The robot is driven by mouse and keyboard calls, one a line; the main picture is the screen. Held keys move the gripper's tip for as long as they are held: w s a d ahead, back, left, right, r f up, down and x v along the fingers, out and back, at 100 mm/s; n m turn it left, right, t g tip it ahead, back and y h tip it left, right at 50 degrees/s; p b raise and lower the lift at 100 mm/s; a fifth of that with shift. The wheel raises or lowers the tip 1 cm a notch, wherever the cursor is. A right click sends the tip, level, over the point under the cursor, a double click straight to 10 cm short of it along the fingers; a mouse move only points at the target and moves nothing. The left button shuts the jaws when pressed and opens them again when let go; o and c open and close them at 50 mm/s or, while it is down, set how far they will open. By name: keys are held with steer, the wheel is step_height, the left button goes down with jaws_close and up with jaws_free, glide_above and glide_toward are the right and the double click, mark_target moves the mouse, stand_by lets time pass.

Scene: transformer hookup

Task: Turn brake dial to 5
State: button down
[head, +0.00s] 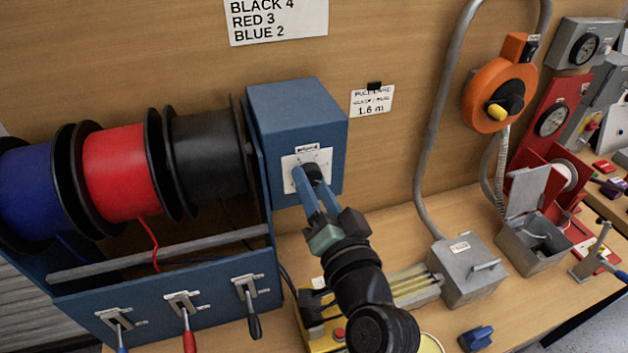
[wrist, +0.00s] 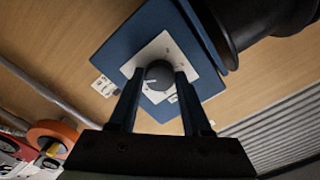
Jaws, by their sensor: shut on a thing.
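The brake dial (wrist: 159,74) is a dark round knob with a light pointer mark, on a white plate (wrist: 148,51) on the face of the blue box (head: 296,110). In the head view the dial (head: 312,173) is partly hidden by my gripper's blue fingers. My gripper (head: 305,181) reaches up to the plate from below. In the wrist view my gripper (wrist: 159,80) has one finger on each side of the dial and is shut on it. The numbers on the plate are too small to read.
Blue, red and black wire spools (head: 122,172) stand left of the box. Levers (head: 184,309) line the rack's front below them. A wall sign (head: 275,18) reads "BLACK 4, RED 3, BLUE 2". An orange reel (head: 499,95) and grey boxes (head: 467,270) are to the right.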

steer(key=shift+m, duration=0.5)
steer(key=shift+c, duration=1.8)
jaws_free()
steer(key=b+v, duration=0.3)
steer(key=v, duration=1)
steer(key=shift+b, duration=0.35)
